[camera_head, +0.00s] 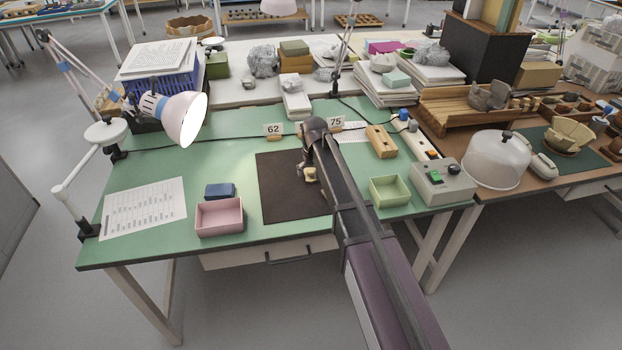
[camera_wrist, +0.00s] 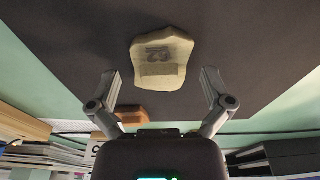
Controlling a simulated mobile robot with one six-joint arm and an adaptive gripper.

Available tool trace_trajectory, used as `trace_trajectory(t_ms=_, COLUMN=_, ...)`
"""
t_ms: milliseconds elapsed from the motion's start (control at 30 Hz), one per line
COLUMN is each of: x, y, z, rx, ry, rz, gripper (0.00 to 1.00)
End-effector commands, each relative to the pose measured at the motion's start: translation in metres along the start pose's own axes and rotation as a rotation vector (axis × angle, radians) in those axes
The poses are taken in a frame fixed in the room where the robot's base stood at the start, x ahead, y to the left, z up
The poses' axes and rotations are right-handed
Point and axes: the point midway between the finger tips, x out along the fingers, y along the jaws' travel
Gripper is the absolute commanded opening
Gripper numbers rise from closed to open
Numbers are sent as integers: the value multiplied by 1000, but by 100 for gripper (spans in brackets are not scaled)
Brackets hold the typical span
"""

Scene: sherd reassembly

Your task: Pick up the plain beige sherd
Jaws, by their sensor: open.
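In the head view the sherd (camera_head: 310,175) is a small pale piece on the mat (camera_head: 280,200), partly beside my arm. My gripper (camera_wrist: 160,74) is open, with one finger on each side of the sherd's near end in the wrist view. I see gaps between the fingers and the sherd; the height above it is hard to tell. In the head view my gripper (camera_head: 306,162) is partly hidden by my arm.
Number cards 62 (camera_head: 273,130) and 75 (camera_head: 336,122) stand behind the mat. A pink tray (camera_head: 219,218) and a blue box (camera_head: 220,190) are at left; a green tray (camera_head: 390,191) is at right. A lamp (camera_head: 183,117) overhangs the left side.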

Motion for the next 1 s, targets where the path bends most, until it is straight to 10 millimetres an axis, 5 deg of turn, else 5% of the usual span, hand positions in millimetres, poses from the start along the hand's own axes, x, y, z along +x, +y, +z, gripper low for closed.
trace_trajectory(t_ms=567, x=0, y=0, z=0, rx=0, ry=0, rz=0, gripper=100)
trace_trajectory(t_ms=833, x=0, y=0, z=0, rx=-1, ry=0, rz=0, gripper=23)
trace_trajectory(t_ms=1000, x=0, y=-1, z=0, rx=-1, ry=-1, rz=0, gripper=20)
